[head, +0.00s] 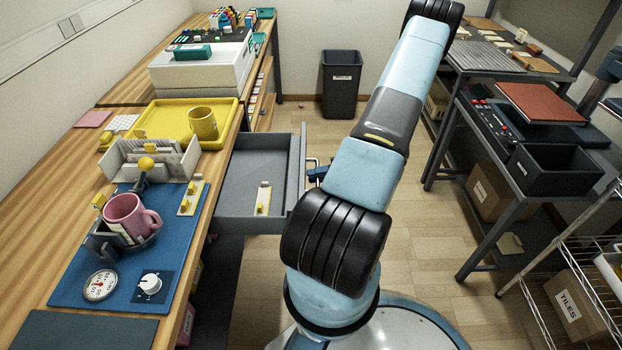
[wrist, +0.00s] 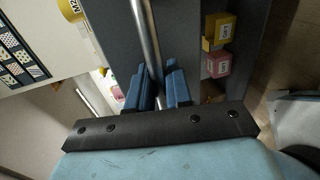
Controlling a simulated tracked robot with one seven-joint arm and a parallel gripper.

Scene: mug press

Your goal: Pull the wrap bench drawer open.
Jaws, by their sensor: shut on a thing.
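The grey wrap bench drawer (head: 246,175) stands pulled out from under the wooden bench, and its inside shows in the head view. Its metal bar handle (head: 311,161) is on the right, outer face. My gripper (head: 318,173) is at that handle, mostly hidden behind my arm. In the wrist view the blue fingers of my gripper (wrist: 160,82) are shut on the bar handle (wrist: 147,35), one on each side. The dark grey drawer front (wrist: 116,45) is behind the bar. A small white and yellow piece (head: 263,198) lies in the drawer.
The wooden bench (head: 60,210) holds a blue mat (head: 75,285) with a pink mug (head: 128,215), and a yellow tray (head: 155,120) with a yellow mug (head: 203,123). A dark bin (head: 340,85) stands at the back. The floor (head: 440,240) to the right is clear up to the racks.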

